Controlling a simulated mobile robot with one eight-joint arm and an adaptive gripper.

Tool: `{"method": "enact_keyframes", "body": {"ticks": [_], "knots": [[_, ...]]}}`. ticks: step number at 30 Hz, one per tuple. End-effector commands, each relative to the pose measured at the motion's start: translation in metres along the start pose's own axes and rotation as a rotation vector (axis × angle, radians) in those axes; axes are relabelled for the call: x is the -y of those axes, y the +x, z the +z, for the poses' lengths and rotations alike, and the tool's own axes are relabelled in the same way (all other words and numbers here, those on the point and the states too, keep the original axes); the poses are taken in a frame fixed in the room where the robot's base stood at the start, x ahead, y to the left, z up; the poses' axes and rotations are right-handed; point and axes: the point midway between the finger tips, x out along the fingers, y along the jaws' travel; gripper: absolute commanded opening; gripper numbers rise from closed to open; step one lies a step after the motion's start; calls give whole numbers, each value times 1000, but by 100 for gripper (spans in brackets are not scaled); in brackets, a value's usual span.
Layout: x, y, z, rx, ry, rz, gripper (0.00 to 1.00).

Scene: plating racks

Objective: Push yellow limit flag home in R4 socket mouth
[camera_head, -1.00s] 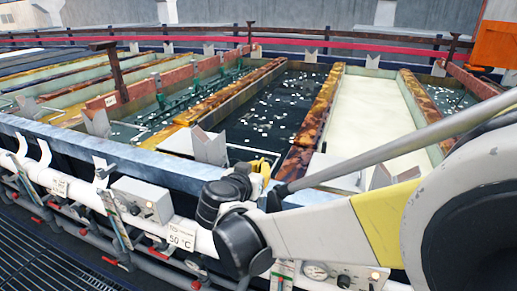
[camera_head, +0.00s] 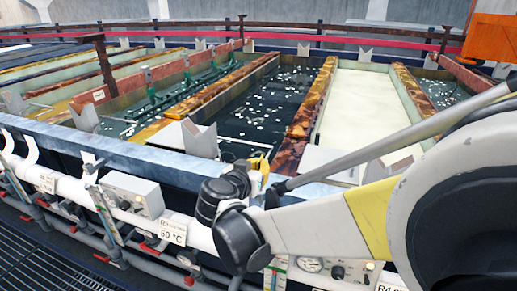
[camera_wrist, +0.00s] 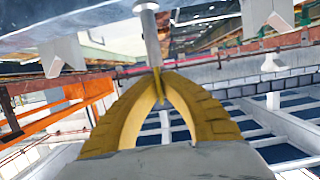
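In the wrist view my gripper (camera_wrist: 158,74) has two yellow curved fingers that meet at their tips. A thin yellow strip, which looks like the limit flag (camera_wrist: 158,88), is pinched between the tips. Its upper end is at the lower end of a grey round post (camera_wrist: 150,38); I cannot tell whether they touch or whether this post is the R4 socket. In the head view my gripper (camera_head: 260,164) is a small yellow shape by the tank rim, partly hidden behind my dark wrist. The flag and the socket mouth cannot be made out there.
A blue-grey tank rim (camera_head: 120,150) runs along the front, with grey V-shaped rests (camera_head: 200,138) on it. Below are a white pipe (camera_head: 75,190), a control box (camera_head: 133,194) and a 50 °C sign (camera_head: 173,232). A partly cut-off R4 label (camera_head: 391,287) shows at lower right. Liquid tanks (camera_head: 265,105) lie behind.

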Motion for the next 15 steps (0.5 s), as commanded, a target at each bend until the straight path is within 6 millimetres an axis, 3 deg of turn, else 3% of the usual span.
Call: {"method": "enact_keyframes", "body": {"ticks": [6,15], "knots": [[0,8,25,0,0,0,0],[0,11,35,0,0,0,0]]}}
